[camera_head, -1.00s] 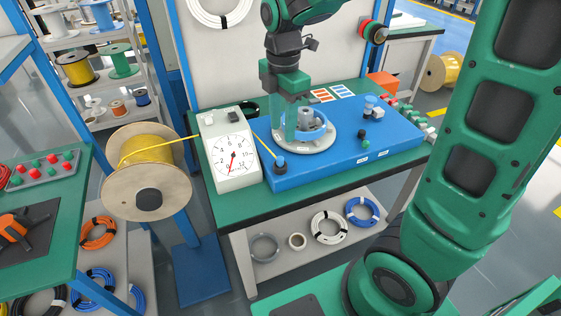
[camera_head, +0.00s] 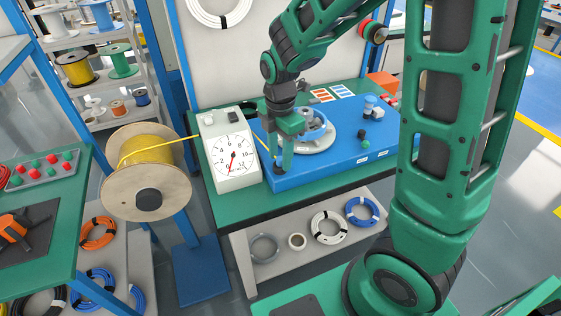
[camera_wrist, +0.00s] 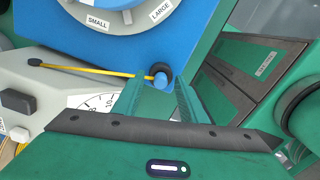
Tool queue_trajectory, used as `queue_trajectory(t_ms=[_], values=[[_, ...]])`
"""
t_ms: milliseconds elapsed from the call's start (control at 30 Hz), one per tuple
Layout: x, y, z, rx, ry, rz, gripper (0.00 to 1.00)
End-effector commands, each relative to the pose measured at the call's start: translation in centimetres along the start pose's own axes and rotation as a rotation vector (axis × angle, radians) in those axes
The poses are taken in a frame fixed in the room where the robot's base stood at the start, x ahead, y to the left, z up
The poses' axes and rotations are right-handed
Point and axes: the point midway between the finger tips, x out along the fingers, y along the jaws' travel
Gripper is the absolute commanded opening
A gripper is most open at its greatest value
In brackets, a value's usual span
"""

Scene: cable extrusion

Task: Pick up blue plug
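The blue plug (camera_wrist: 161,80) sits in a dark round socket on the blue machine top, with the yellow cable running to it in the wrist view. My gripper (camera_wrist: 164,82) points down at the plug, its two green fingers apart with the plug showing at their tips. In the head view my gripper (camera_head: 281,166) is over the front left corner of the blue machine (camera_head: 318,172) and largely hides the plug. I cannot tell whether the fingers touch it.
A white dial gauge (camera_head: 232,157) stands close left of my gripper. The round grey dial plate (camera_head: 318,142) with its blue ring is just right. A yellow cable spool (camera_head: 150,165) stands farther left.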

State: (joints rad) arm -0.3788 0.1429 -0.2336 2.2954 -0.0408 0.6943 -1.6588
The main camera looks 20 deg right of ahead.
Motion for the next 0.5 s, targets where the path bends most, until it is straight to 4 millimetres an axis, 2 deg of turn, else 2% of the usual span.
queue_trajectory(t_ms=[267,333,433,500], values=[[0.41,0.01,-0.01,0.0,0.0,0.001,0.38],[0.4,0.01,-0.01,0.0,0.0,0.001,0.27],[0.39,0.01,-0.02,0.0,0.0,0.001,0.03],[0.39,0.01,-0.02,0.0,0.0,0.001,0.0]])
